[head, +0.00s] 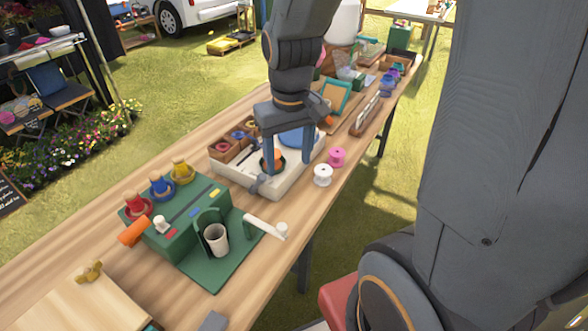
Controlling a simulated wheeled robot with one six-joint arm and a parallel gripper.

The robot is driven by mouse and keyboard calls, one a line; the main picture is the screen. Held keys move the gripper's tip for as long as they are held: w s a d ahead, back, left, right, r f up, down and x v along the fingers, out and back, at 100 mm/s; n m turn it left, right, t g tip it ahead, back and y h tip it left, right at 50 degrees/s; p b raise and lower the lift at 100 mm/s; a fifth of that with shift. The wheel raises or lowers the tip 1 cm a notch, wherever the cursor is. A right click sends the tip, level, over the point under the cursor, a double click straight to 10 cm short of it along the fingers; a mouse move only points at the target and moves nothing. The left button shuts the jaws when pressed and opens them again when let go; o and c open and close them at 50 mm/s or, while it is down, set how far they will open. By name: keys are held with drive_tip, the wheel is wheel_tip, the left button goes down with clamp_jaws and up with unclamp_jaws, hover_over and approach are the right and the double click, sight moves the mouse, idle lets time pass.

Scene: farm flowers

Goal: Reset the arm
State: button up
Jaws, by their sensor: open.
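My gripper (275,165) points down over the white tray (262,190) on the long wooden table. Its two fingers are spread apart. An orange piece in a dark round holder (272,163) shows between or behind the fingers; I cannot tell whether they touch it. My arm rises from the gripper to the top of the view and covers part of the table behind it.
Bare wood (60,245) shows at the left.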

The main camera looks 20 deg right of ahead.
drive_tip(key=shift+m, duration=0.3)
drive_tip(key=s, duration=0.1)
drive_tip(key=s+f, duration=0.1)
drive_tip(key=s, duration=0.2)
drive_tip(key=shift+s+f, duration=0.35)
drive_tip(key=shift+f, duration=0.05)
